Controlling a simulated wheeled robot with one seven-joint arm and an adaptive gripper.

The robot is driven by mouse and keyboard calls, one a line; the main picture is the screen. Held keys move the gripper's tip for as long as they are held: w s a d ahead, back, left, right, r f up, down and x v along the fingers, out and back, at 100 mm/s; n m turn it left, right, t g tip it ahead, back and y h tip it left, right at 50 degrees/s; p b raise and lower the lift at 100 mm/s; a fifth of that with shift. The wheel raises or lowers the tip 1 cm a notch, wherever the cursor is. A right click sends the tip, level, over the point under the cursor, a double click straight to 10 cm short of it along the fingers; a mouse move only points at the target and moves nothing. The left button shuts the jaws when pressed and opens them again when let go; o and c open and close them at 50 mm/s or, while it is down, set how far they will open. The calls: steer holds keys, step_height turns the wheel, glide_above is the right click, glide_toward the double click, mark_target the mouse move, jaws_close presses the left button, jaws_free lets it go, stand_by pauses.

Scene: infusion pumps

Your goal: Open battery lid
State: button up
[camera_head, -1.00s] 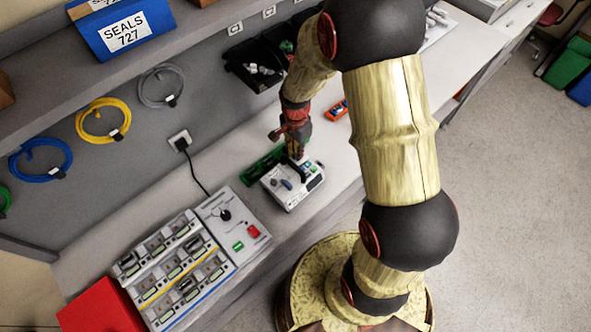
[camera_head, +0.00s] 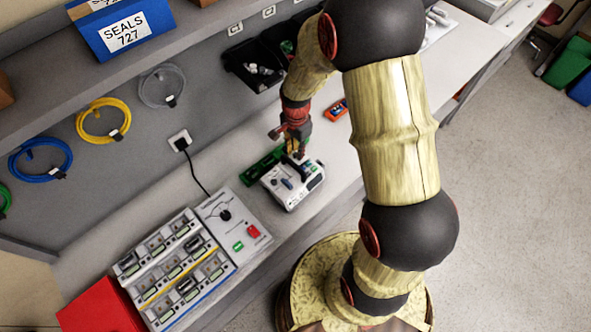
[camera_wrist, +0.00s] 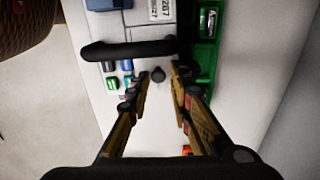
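The white infusion pump (camera_head: 292,192) lies on the bench, with a dark handle and small blue and green parts. In the wrist view its black handle (camera_wrist: 128,48) runs across the white body. I cannot clearly pick out the battery lid.
A green tray (camera_wrist: 207,60) with batteries lies beside the pump. A grey charging rack (camera_head: 175,268) and a power unit (camera_head: 232,226) stand to the left. An orange device (camera_head: 337,110) and black bins (camera_head: 252,66) are farther back. A shelf overhangs the bench at the left.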

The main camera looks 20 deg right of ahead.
mark_target(296, 153)
steer(key=shift+r, duration=0.1)
stand_by(0.3)
steer(key=shift+r+p, duration=2)
steer(key=shift+r, duration=0.9)
